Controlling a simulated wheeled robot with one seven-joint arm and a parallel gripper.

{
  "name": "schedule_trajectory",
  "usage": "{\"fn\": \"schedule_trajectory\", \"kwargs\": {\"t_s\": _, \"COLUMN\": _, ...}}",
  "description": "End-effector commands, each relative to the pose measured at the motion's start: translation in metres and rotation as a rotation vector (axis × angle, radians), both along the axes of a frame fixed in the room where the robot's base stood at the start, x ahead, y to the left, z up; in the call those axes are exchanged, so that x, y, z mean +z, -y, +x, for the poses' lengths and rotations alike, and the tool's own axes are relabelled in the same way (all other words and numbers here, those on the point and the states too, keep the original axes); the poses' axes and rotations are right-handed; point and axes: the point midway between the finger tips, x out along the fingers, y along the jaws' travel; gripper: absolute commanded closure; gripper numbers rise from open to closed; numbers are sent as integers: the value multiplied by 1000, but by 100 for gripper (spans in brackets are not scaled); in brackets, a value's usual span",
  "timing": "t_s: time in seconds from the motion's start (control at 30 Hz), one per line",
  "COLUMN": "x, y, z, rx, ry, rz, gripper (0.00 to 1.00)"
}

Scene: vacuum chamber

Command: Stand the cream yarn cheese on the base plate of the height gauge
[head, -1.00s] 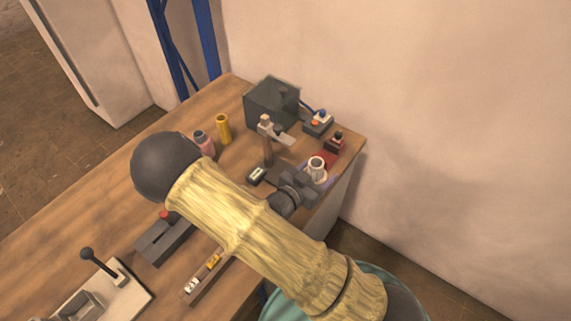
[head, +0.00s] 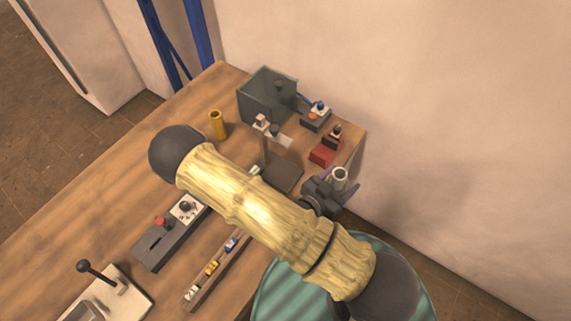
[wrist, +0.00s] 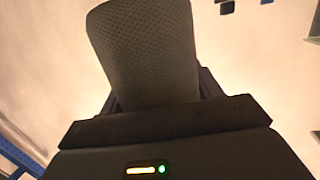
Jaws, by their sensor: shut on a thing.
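In the wrist view the yarn cheese (wrist: 146,50) is a large, shaded cylinder with a woven texture, filling the upper middle. The height gauge (head: 265,150) has an upright post with a pale arm near its top. Its dark base plate (head: 286,178) lies left of my gripper, apart from the cheese. The plate's near part is hidden by my arm.
A dark box (head: 267,97) stands behind the gauge. A grey block with blue and orange knobs (head: 315,117) and a red stamp-like item (head: 326,152) are right of it. A yellow tube (head: 217,124) stands left. The wall is close on the right.

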Motion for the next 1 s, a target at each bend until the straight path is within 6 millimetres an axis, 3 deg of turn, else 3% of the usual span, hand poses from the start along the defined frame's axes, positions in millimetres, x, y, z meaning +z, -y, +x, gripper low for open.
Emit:
{"fn": "schedule_trajectory", "kwargs": {"t_s": 0.2, "x": -7, "y": -21, "z": 16, "rx": 1, "ry": 5, "rz": 5, "gripper": 63}}
{"fn": "schedule_trajectory", "kwargs": {"t_s": 1.0, "x": -2, "y": -46, "z": 35, "rx": 1, "ry": 3, "rz": 4, "gripper": 63}}
